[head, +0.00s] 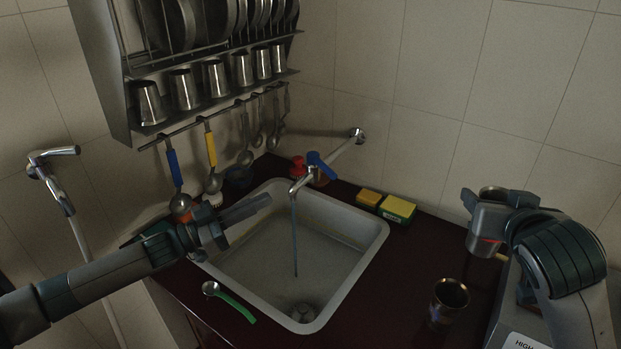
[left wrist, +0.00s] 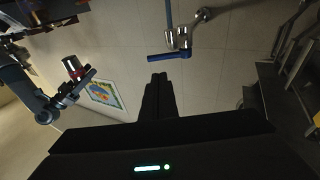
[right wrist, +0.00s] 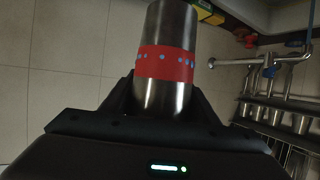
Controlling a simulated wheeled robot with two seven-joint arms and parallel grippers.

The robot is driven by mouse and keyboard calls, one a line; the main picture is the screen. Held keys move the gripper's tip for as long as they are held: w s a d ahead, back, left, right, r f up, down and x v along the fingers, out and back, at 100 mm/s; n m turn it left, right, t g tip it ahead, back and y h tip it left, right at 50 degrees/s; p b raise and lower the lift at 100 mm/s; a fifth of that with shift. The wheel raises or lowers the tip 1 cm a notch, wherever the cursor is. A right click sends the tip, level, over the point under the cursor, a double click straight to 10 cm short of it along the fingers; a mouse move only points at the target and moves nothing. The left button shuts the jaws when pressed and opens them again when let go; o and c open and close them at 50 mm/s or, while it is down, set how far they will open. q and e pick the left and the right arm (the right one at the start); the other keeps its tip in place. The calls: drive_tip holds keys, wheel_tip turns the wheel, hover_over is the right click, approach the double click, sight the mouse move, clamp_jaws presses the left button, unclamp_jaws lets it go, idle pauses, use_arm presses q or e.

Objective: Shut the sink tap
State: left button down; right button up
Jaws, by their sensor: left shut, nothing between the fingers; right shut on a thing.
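The sink tap (head: 305,183) reaches out from the wall over the sink (head: 372,250), with a blue lever (head: 320,165) on top. A thin stream of water (head: 295,235) runs from it into the basin. My left gripper (head: 267,198) is shut and empty, over the left side of the sink, its tips pointing towards the tap. In the left wrist view the lever (left wrist: 170,56) is just beyond the shut fingertips (left wrist: 158,78), with a visible gap. My right gripper (head: 490,208) is shut on a metal cup with a red band (right wrist: 165,62), on the right, away from the tap.
A dark cup (head: 449,300) stands on the counter at the right. Yellow sponges (head: 397,208) lie behind the sink. A green-handled spoon (head: 230,300) lies at the front left. A rack of plates and metal cups (head: 215,75), with hanging utensils, is above on the left.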

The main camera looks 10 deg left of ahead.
sight(323, 170)
use_arm(q)
drive_tip(key=shift+w, duration=0.1)
use_arm(e)
drive_tip(key=shift+w+r, duration=0.1)
